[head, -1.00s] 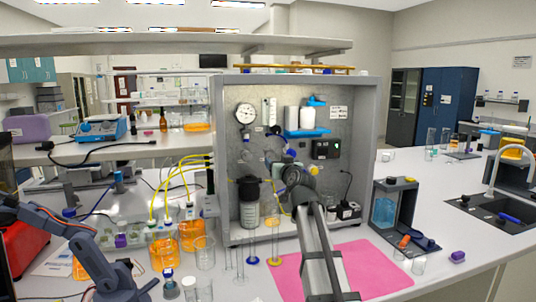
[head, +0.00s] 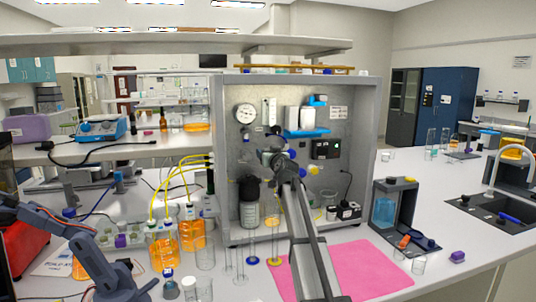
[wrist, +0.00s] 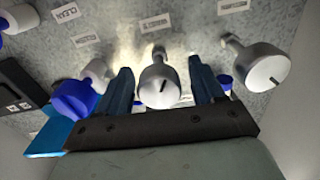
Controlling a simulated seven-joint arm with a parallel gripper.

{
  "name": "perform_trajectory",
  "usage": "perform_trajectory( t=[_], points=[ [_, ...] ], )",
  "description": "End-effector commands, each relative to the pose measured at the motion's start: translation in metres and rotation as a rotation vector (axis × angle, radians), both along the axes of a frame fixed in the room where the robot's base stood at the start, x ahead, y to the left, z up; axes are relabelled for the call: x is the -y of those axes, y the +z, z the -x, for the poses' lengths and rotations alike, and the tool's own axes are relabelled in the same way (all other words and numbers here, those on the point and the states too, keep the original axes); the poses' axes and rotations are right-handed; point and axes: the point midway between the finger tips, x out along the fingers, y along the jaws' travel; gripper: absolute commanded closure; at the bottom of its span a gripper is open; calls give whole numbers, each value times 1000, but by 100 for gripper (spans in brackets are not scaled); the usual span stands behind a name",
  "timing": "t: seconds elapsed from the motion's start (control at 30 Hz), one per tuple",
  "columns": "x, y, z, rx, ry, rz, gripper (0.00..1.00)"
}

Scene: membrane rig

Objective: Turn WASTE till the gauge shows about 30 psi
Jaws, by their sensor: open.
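The gauge (head: 246,113) is a round white dial at the upper left of the rig panel; its reading is too small to make out. In the wrist view, a grey round knob (wrist: 159,88) with a short dark mark stands between the two dark blue fingers of my gripper (wrist: 160,66). The fingers are open, with a gap on each side of the knob. The label above it (wrist: 157,23) is too blurred to read, so I cannot tell whether this is WASTE. In the head view my gripper (head: 272,146) is at the panel, below and right of the gauge, and hides the knob.
A second grey knob (wrist: 262,68) stands to the right in the wrist view, and a blue knob (wrist: 74,99) is close to the left finger. Blue shelving (head: 306,133) and a dark box (head: 326,149) are right of my gripper. A dark-topped bottle (head: 249,203) stands below.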

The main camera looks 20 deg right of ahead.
Motion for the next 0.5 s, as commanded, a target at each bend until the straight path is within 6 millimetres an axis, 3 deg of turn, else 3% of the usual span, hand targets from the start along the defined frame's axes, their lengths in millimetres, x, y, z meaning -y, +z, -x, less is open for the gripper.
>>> perform_trajectory(
  t=[0.1,0.4,0.5],
  points=[
    [0,0,-11,0,0,0,32],
    [0,0,-12,0,0,0,32],
    [0,0,-12,0,0,0,41]
  ],
)
